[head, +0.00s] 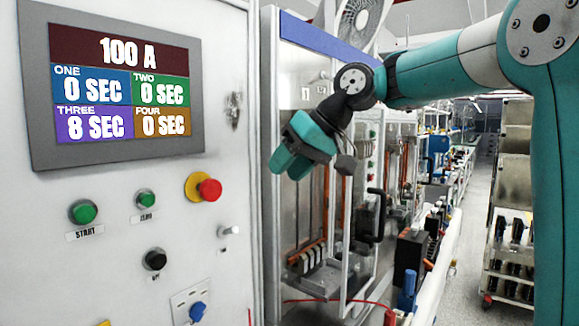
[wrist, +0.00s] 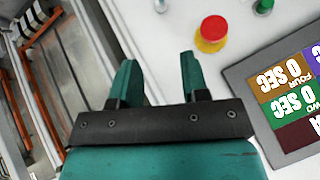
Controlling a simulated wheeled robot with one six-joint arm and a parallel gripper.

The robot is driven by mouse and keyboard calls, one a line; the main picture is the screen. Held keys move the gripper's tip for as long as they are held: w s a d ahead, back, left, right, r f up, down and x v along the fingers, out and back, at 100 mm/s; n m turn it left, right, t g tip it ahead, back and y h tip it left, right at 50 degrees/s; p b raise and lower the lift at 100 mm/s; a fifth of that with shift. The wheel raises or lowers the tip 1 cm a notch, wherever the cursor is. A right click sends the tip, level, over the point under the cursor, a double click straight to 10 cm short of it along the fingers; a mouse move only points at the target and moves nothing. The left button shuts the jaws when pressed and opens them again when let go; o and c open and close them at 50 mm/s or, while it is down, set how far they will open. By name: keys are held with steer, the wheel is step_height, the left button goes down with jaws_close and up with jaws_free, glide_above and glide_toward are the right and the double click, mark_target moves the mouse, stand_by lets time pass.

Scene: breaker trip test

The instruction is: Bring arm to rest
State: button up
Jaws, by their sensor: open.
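My gripper (head: 292,157) is at the end of my teal arm, raised in front of the glazed test cabinet and to the right of the control panel. In the wrist view my gripper (wrist: 157,75) shows two teal fingers standing apart with nothing between them. It touches nothing that I can see. My arm is bent, with its upper part along the right of the head view.
The control panel (head: 120,220) has a display (head: 120,85) reading 100 A, a green START button (head: 83,212) and a red emergency button (head: 209,190). The glazed cabinet (head: 300,70) stands behind my gripper. A metal rack (head: 512,200) stands at right beside an open aisle.

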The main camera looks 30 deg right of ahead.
stand_by(0.7)
steer(key=s+a+f+n+g+b, duration=0.1)
steer(key=s+a+f+g, duration=0.1)
steer(key=s+a+f, duration=0.2)
steer(key=s+a+f+n+g+h+b, duration=0.1)
steer(key=s+a+f, duration=0.3)
steer(key=s+f, duration=0.7)
steer(key=s+a+f+n+g+b, duration=0.2)
steer(key=s+a+f+n, duration=0.1)
steer(key=s+f, duration=0.4)
steer(key=s+a, duration=0.1)
steer(key=s, duration=0.1)
steer(key=shift+s+a+f+g, duration=0.3)
steer(key=shift+s+f+g, duration=0.05)
steer(key=shift+s+g, duration=0.05)
